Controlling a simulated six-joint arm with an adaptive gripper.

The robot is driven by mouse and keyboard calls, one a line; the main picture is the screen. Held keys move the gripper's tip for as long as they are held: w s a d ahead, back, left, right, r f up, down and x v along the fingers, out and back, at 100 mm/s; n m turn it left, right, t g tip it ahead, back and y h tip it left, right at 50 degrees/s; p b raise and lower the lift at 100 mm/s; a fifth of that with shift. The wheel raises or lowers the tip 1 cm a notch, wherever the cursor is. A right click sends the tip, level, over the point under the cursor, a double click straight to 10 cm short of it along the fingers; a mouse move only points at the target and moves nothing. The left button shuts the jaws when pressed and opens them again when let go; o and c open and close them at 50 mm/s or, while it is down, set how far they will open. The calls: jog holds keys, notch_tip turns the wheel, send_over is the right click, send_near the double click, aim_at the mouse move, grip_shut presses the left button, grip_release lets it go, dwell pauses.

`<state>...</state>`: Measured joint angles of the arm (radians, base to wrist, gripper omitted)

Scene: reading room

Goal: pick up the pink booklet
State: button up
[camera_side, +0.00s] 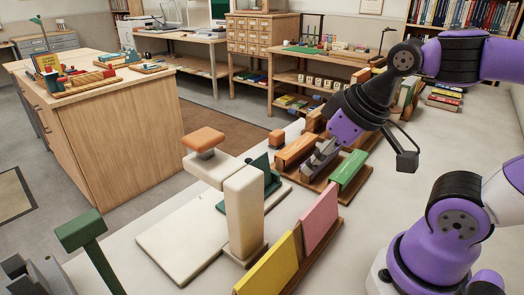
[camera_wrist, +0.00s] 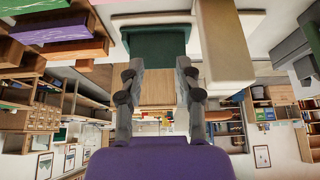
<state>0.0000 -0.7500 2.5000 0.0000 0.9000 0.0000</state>
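The pink booklet (camera_side: 320,217) stands upright in a wooden rack in the side view, just behind a yellow booklet (camera_side: 268,268). My gripper (camera_side: 309,168) is farther back, beside the orange block-like booklet and the green one, well apart from the pink booklet. In the wrist view my gripper (camera_wrist: 160,88) has its two fingers spread wide, with nothing held between them.
An orange booklet (camera_side: 295,149) and a green booklet (camera_side: 348,170) stand in wooden holders close around my gripper. A tall cream post (camera_side: 244,212) on a pale base stands left of the pink booklet. The white table right of the rack is clear.

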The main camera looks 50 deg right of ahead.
jog(key=shift+o, duration=0.4)
jog(key=shift+o, duration=1.4)
